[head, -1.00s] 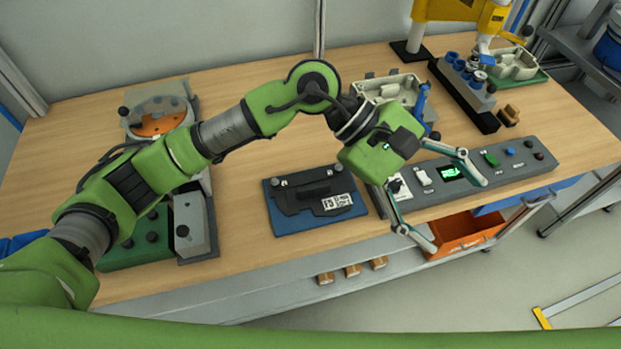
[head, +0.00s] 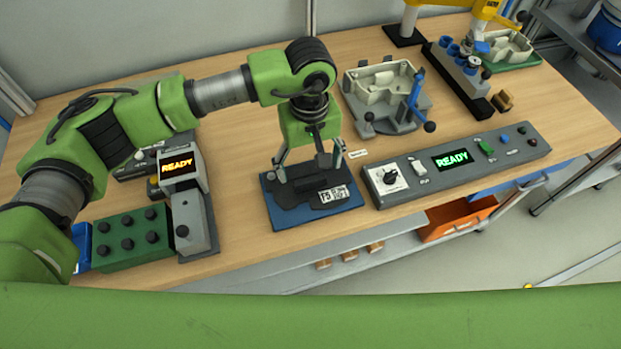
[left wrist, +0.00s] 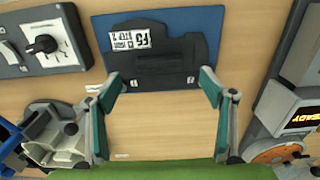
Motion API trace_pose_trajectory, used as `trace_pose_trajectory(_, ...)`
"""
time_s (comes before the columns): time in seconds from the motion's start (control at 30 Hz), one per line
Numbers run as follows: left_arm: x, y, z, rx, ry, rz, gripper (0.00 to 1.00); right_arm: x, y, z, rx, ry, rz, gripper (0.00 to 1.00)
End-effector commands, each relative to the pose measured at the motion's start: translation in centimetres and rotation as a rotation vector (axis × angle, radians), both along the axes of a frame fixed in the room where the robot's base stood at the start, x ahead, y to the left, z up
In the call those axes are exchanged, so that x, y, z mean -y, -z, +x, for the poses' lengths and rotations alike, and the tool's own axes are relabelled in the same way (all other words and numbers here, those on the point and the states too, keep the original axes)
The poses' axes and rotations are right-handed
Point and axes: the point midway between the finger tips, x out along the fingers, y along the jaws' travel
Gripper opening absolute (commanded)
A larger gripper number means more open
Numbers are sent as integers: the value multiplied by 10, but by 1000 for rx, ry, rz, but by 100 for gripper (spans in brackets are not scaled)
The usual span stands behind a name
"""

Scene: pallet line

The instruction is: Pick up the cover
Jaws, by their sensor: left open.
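The cover (head: 300,192) is a dark grey, flat, stepped piece with a white printed label. It lies on a blue mat (head: 315,219) near the front edge of the bench. In the left wrist view the cover (left wrist: 158,62) fills the upper middle, on the blue mat (left wrist: 205,20). My left gripper (head: 308,170) points down above the cover's far side, its fingers spread and empty. In the left wrist view its fingertips (left wrist: 161,77) straddle the cover's near edge; I cannot tell whether they touch it. My right gripper is not in view.
A control panel (head: 400,190) reading READY stands right of the mat, with a pale fixture (head: 375,80) behind it. A green block with black knobs (head: 130,238) and a grey unit (head: 195,222) stand to the left. An orange bin (head: 450,217) sits below the bench.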

Motion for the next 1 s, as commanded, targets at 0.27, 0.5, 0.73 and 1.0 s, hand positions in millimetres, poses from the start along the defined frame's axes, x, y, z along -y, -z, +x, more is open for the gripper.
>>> trace_pose_trajectory(0.27, -1, 22, 2, -6, -1, 1, 75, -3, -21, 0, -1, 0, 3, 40)
trace_pose_trajectory(0.5, -1, 52, 4, -2, 0, -1, 75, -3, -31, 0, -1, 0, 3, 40)
trace_pose_trajectory(0.73, -1, 56, 4, -1, 1, -1, 75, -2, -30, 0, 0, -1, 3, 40)
trace_pose_trajectory(1.0, -1, 56, 4, -1, 1, -1, 32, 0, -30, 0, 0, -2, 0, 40)
